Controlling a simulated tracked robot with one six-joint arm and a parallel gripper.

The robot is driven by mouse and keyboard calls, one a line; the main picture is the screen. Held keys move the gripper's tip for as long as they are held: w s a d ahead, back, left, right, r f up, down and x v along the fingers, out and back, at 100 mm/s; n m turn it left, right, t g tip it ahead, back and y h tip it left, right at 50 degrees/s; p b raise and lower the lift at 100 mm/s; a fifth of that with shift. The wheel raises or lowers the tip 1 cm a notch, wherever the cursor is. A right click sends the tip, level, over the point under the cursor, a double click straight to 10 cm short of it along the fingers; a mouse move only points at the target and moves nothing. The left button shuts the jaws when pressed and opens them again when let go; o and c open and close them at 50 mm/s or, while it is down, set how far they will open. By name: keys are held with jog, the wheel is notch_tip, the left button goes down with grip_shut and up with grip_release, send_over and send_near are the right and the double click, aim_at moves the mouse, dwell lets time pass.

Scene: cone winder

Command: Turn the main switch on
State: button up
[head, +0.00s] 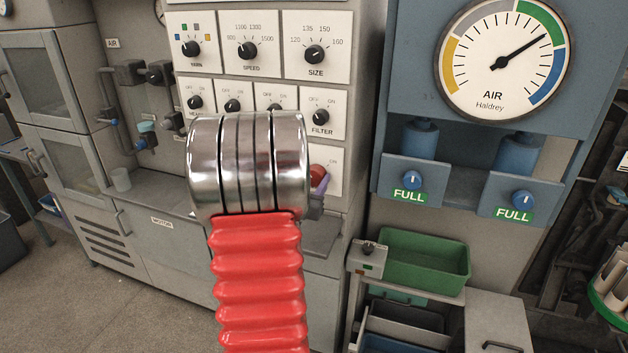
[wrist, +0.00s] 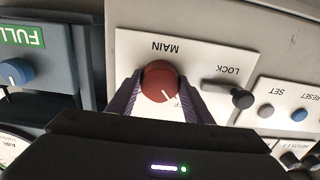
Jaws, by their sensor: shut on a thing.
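The main switch is a round red knob (wrist: 158,80) on a white plate marked MAIN, upside down in the wrist view. Its white pointer mark aims down and slightly right there, towards a partly hidden letter that looks like an F. My gripper (wrist: 157,92) has its two dark purple fingers on either side of the knob and is shut on it. In the head view the red knob (head: 318,173) shows just right of my metal wrist, with one purple finger (head: 319,188) beside it and ON printed to its upper right. My arm hides the rest of the plate.
A LOCK lever (wrist: 242,98) stands close to the right finger in the wrist view, with SET and RESET buttons beyond. In the head view, the FILTER knob (head: 320,117) sits above, and the AIR gauge (head: 503,62) and green tray (head: 424,262) are to the right.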

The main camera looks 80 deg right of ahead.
jog(key=shift+a, duration=0.25)
jog(key=shift+m, duration=0.3)
jog(key=shift+a+m, duration=0.1)
jog(key=shift+m, duration=0.2)
jog(key=m, duration=0.3)
jog(key=shift+f+m, duration=0.1)
jog(key=shift+m, duration=0.2)
jog(key=m, duration=0.3)
jog(key=shift+m, duration=0.3)
jog(key=m, duration=0.5)
jog(key=shift+f, duration=0.1)
jog(key=m, duration=0.4)
jog(key=shift+s+m, duration=0.1)
jog(key=shift+m, duration=0.2)
